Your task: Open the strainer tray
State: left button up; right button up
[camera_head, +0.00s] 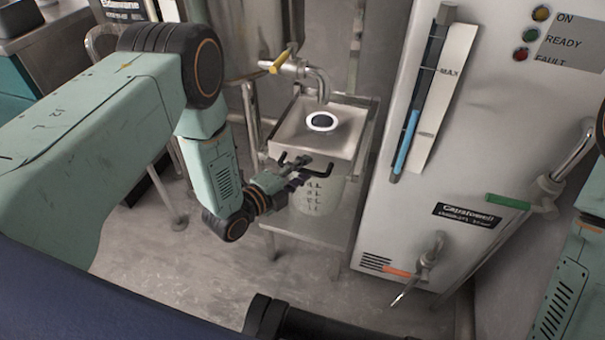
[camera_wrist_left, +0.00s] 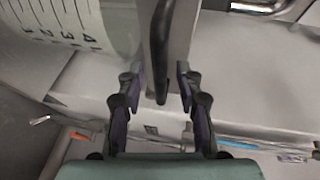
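The strainer tray (camera_head: 298,130) is a square metal tray with a round dark opening ringed in white, below a tap. A black handle (camera_head: 319,170) sticks out at its front edge, partly hidden by my gripper. My left gripper (camera_head: 297,174) is at this handle, in front of the tray. In the left wrist view the black handle (camera_wrist_left: 160,50) stands between the two fingers of my left gripper (camera_wrist_left: 158,76), with a gap on each side. The fingers are open. My right gripper is out of view; only part of my right arm shows at the right edge.
A translucent measuring bucket (camera_head: 318,196) stands under the tray on a metal stand, close below my left gripper; it also shows in the left wrist view (camera_wrist_left: 80,25). A tap (camera_head: 300,68) with a yellow handle hangs above the tray. A large white cabinet (camera_head: 400,215) stands to the right.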

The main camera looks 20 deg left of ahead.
pick_arm(q)
jog(key=shift+w+d, duration=0.2)
jog(key=shift+w, duration=0.05)
grip_shut()
dwell(0.7)
